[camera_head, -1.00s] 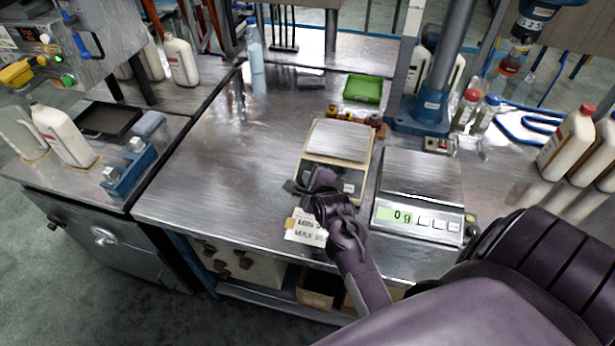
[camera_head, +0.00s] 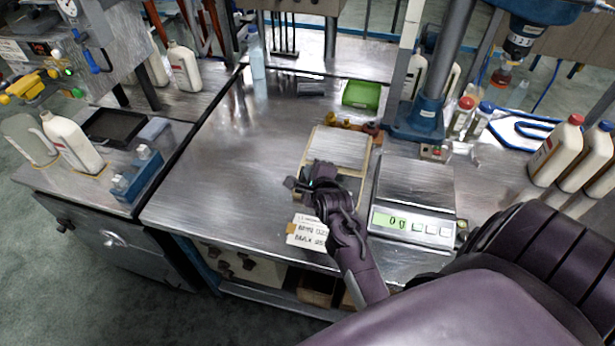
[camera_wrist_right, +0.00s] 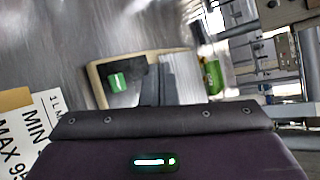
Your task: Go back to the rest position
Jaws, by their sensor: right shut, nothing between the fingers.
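My right gripper (camera_head: 305,185) hangs over the front part of a small scale with a tan frame (camera_head: 312,150), at the front middle of the metal table. It is shut and empty. The arm comes in from the lower right and hides part of the scale's front. My left gripper is not in view.
A larger scale (camera_head: 413,185) reading 0 g stands to the right. A label card (camera_head: 307,233) lies at the table's front edge. The table's left part is clear.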

